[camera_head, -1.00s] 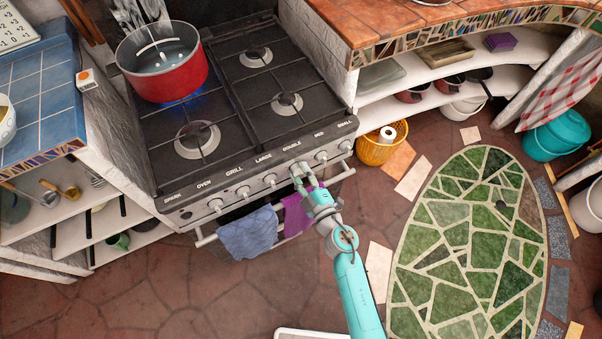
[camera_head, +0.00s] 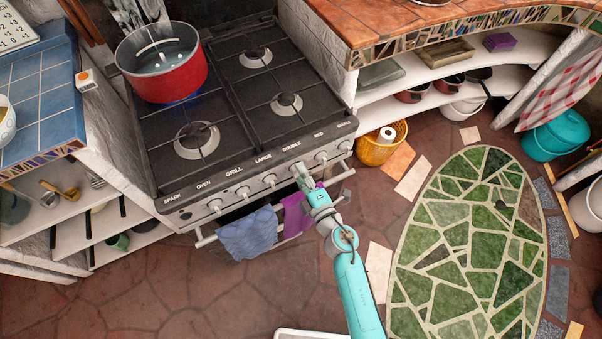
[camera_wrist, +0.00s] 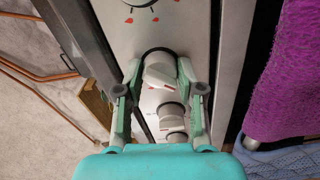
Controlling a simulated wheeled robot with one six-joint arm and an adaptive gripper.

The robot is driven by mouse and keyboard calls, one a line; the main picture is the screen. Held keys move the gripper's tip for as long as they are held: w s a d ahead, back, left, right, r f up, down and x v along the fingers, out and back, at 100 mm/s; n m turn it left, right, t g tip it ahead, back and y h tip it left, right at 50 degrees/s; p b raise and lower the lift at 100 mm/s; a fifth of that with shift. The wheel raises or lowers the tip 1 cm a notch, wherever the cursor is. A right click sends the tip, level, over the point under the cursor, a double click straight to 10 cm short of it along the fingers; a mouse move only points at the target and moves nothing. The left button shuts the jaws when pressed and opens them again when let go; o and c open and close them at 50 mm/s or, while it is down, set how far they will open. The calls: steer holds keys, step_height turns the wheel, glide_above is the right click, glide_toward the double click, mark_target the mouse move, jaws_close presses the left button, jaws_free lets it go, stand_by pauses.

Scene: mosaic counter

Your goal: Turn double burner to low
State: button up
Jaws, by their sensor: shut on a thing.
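The stove (camera_head: 180,180) has a front panel with a row of knobs under labels. My gripper (camera_head: 302,172) is at the knob under the DOUBLE label, in front of the panel. In the wrist view my gripper (camera_wrist: 163,90) has a finger on each side of a pale knob (camera_wrist: 160,72), shut on it. This double burner knob sits tilted relative to the panel row. Its pointer setting cannot be read clearly. In the head view my fingers mostly hide the knob.
A red pot (camera_head: 165,70) stands on the back left burner. A blue towel (camera_head: 248,235) and a purple towel (camera_head: 296,215) hang on the oven rail just below my gripper. Other knobs (camera_head: 270,181) are close on both sides. A yellow basket (camera_head: 378,150) stands right of the stove.

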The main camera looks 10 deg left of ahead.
steer(key=o, duration=1.1)
steer(key=shift+o, duration=0.2)
steer(key=shift+s, duration=0.1)
steer(key=v, duration=1.2)
steer(key=s+d+r+m+h, duration=0.3)
steer(key=s+d+r+m, duration=0.2)
steer(key=s, duration=0.5)
steer(key=s+d+r+m+h, duration=0.3)
steer(key=s+d+r+m, duration=0.2)
steer(key=s+m, duration=0.5)
steer(key=s+d+r+m+h, duration=0.4)
steer(key=s+d+m, duration=0.2)
steer(key=s+m, duration=0.2)
steer(key=shift+s+d+r, duration=0.4)
steer(key=shift+s, duration=0.5)
